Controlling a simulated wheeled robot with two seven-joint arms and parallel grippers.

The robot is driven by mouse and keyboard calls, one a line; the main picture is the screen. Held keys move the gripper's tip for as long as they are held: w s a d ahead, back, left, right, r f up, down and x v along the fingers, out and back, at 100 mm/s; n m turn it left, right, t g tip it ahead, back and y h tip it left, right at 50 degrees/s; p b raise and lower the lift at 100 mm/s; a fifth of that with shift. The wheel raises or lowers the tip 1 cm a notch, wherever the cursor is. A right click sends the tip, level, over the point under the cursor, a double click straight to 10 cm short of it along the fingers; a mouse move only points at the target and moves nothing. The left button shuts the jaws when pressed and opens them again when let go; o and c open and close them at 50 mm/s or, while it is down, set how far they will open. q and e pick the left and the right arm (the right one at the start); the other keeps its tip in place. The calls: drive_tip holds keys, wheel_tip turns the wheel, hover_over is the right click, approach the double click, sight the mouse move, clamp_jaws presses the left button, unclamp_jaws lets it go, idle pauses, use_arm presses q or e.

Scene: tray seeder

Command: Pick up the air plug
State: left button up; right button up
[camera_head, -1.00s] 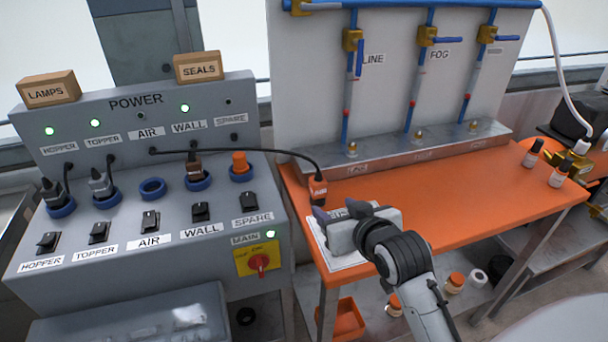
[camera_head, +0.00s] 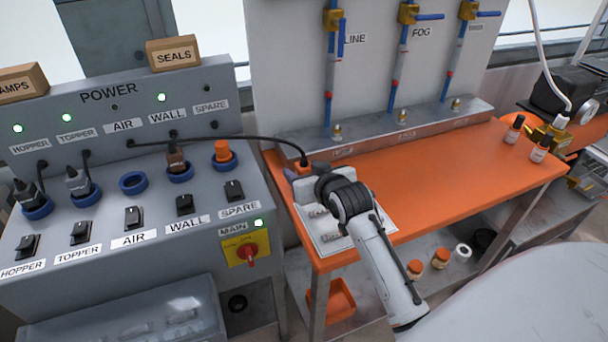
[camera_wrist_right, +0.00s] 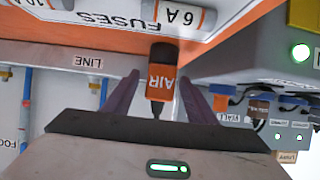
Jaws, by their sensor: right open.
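The air plug (camera_wrist_right: 161,82), orange and black with an AIR label, shows in the right wrist view between my two fingers. In the head view only its top and black cable end (camera_head: 303,162) show at the orange table's left edge; my gripper hides the rest. Its cable (camera_head: 240,138) runs left to the power panel. My right gripper (camera_wrist_right: 159,80) is open, with one dark finger on each side of the plug and gaps visible. The blue AIR socket ring (camera_head: 133,183) on the panel is empty. My left gripper is not in view.
The grey power panel (camera_head: 100,235) stands left of the orange table (camera_head: 440,175). A labelled fuse card (camera_head: 328,235) lies under my gripper. Valves and pipes stand on the back board (camera_head: 285,70). Two small bottles (camera_head: 514,129) stand at the far right; the table's middle is clear.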

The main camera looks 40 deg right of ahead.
drive_tip(key=c, duration=1.3)
drive_tip(key=shift+o, duration=0.2)
wheel_tip(320, 180, up, 18)
